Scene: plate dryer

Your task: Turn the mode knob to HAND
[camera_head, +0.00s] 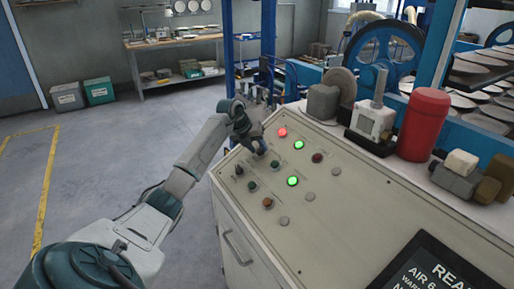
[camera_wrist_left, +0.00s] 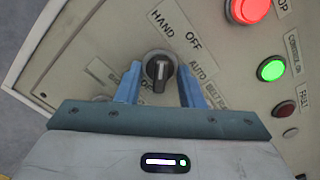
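The mode knob (camera_wrist_left: 160,69) is a dark round selector with a raised grip bar, set in the beige panel. HAND (camera_wrist_left: 168,24) is printed above it, OFF (camera_wrist_left: 193,41) to its upper right and AUTO (camera_wrist_left: 204,70) to its right. I cannot tell surely which label its mark faces. My left gripper (camera_wrist_left: 158,72) is open, with one blue finger on each side of the knob and a visible gap to each. In the head view, my left gripper (camera_head: 258,147) is over the panel's upper left part and hides the knob. My right gripper is out of view.
The control panel (camera_head: 345,210) carries a lit red button (camera_head: 282,132), lit green buttons (camera_head: 299,145) and other small knobs. A red cylinder (camera_head: 423,125) and a grey-white device (camera_head: 375,118) stand along its back edge. A screen (camera_head: 440,268) is at the lower right.

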